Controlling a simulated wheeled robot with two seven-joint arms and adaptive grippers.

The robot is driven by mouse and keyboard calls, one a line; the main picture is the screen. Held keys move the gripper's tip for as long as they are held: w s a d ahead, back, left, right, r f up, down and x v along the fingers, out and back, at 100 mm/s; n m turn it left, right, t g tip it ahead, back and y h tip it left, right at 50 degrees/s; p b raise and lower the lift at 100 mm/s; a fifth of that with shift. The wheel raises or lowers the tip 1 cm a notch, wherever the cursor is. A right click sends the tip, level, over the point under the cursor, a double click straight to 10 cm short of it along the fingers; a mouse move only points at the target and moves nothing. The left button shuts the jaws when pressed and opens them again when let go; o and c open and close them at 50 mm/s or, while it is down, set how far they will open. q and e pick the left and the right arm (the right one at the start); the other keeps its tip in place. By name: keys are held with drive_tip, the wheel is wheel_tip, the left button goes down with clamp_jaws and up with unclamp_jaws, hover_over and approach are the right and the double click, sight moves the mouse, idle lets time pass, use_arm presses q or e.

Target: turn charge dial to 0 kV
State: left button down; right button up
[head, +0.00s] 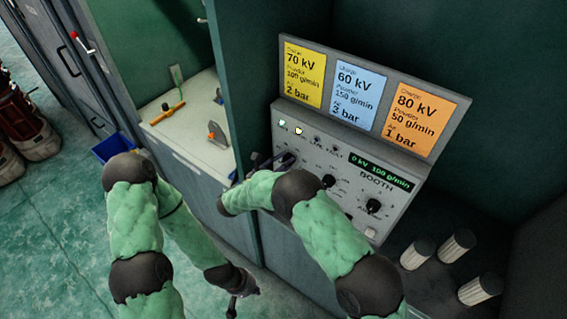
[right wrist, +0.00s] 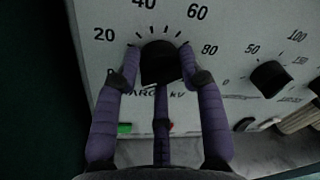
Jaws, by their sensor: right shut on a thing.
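The charge dial (right wrist: 160,64) is a black knob in the right wrist view, with 20, 40, 60 and 80 readable around it. The purple fingers of my right gripper (right wrist: 162,72) are shut on it from both sides, with a third finger below. The dial's pointer is not clear. In the head view, my right gripper (head: 268,163) is at the left part of the control panel (head: 305,125), and the dial is hidden there. The panel's display (head: 381,171) reads 0 kV and 100 g/min. My left gripper (head: 238,288) hangs low, away from the panel; its fingers are too small to judge.
Yellow (head: 304,74), blue (head: 355,95) and orange (head: 413,115) setting cards are above the panel. Another black dial (right wrist: 271,78) is right of the charge dial. A counter with tools (head: 188,125) is at left.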

drive_tip(key=shift+s+f, duration=0.1)
drive_tip(key=shift+f, duration=0.15)
drive_tip(key=o, duration=1.1)
drive_tip(key=shift+r, duration=0.1)
drive_tip(key=v, duration=0.7)
drive_tip(key=shift+s+a, duration=0.1)
drive_tip(key=shift+s, duration=0.05)
